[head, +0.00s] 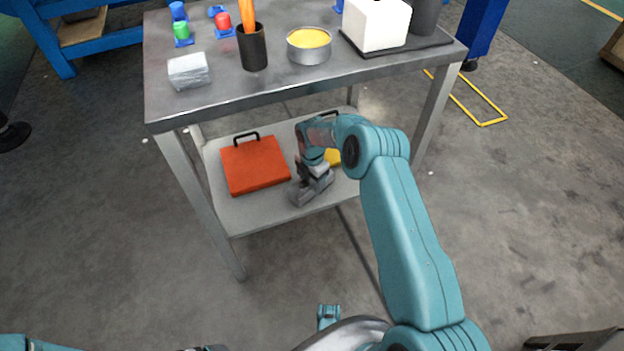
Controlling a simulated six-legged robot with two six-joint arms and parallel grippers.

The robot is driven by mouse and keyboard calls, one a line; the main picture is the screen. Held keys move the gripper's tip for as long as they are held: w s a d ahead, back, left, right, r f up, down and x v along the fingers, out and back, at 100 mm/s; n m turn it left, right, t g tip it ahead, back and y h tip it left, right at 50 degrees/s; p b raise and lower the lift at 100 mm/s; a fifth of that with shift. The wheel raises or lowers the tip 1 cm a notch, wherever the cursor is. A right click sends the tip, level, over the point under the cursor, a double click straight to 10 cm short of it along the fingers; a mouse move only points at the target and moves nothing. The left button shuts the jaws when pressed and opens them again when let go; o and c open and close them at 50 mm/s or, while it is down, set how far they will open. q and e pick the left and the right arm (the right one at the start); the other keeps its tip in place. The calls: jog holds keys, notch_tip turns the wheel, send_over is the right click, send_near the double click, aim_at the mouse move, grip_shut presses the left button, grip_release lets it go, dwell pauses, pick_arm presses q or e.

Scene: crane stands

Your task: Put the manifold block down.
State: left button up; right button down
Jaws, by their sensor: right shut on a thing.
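My right arm reaches down to the lower shelf of the metal bench, and its gripper (314,176) points down there. It is shut on a grey metallic block (311,190), which I take to be the manifold block. The block is at or just above the shelf surface (256,214), near its front edge; I cannot tell whether it touches. The fingers and the block are partly hard to tell apart. My left gripper is out of view.
An orange-red case (255,164) with a black handle lies left of the gripper. A yellow thing (333,157) is partly hidden behind my arm. The bench top (220,93) above holds a silvery block (188,70), a black cup (252,50) and a round tin (309,50).

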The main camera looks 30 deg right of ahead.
jog(key=shift+f+b, duration=0.45)
jog(key=shift+b, duration=0.05)
jog(key=shift+c, duration=0.7)
grip_release()
jog(key=shift+r, duration=0.1)
jog(key=shift+f, duration=0.2)
notch_tip(320, 180, up, 8)
jog(key=shift+f+p, duration=0.15)
jog(key=shift+p, duration=1.1)
